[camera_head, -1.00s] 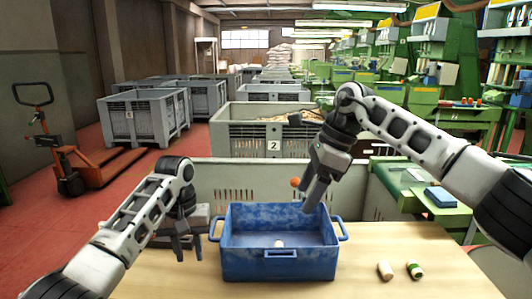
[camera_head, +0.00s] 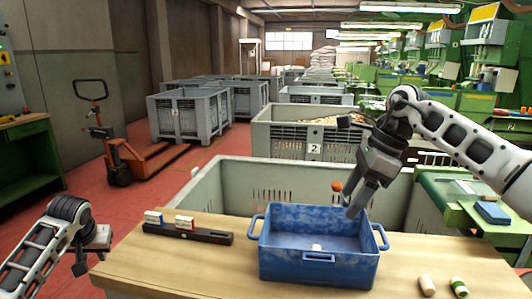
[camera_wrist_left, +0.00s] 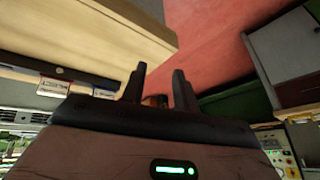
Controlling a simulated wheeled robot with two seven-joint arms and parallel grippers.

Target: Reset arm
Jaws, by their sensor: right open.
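My left gripper (camera_head: 80,264) is at the lower left in the head view, beside the table's left end. In the left wrist view its two fingers (camera_wrist_left: 160,82) stand apart with nothing seen between them. My right gripper (camera_head: 356,207) points down over the back of the blue crate (camera_head: 318,272), open, with no cork seen in it. A pale cork (camera_head: 316,247) lies in the crate. A plain cork (camera_head: 427,286) and a green-banded cork (camera_head: 459,287) lie on the table to the right.
A black bar (camera_head: 205,236) carrying two small blocks lies on the wooden table (camera_head: 200,265) left of the crate. A large grey bin (camera_head: 230,185) stands behind the table. A red-orange ball (camera_head: 337,186) shows near my right fingers; its support is unclear.

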